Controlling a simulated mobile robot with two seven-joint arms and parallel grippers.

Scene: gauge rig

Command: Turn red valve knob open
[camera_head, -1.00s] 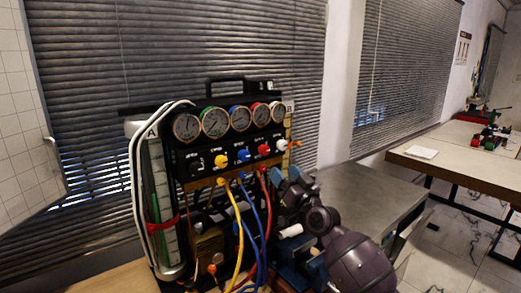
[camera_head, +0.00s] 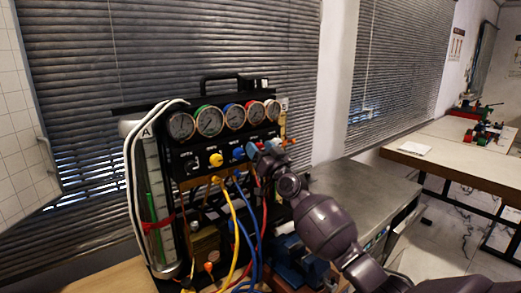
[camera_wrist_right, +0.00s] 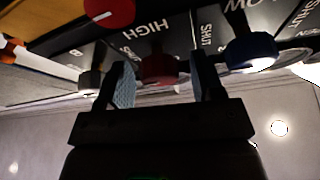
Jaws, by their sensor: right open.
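The rig has a row of valve knobs under its gauges. In the right wrist view the red valve knob (camera_wrist_right: 158,68) sits between the two fingers of my right gripper (camera_wrist_right: 165,85), with gaps visible on both sides. In the head view my right gripper (camera_head: 265,152) is at the right part of the knob row and hides the red knob. The gripper is open. The blue knob (camera_wrist_right: 250,50) is beside one finger and also shows in the head view (camera_head: 238,153). My left gripper is not in view.
A yellow knob (camera_head: 216,160) is further left. A pale knob (camera_wrist_right: 90,80) is close to the other finger. Another red round part (camera_wrist_right: 108,12) shows at the wrist view's top. Yellow, blue and red hoses hang below. A grey table (camera_head: 365,190) stands to the right.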

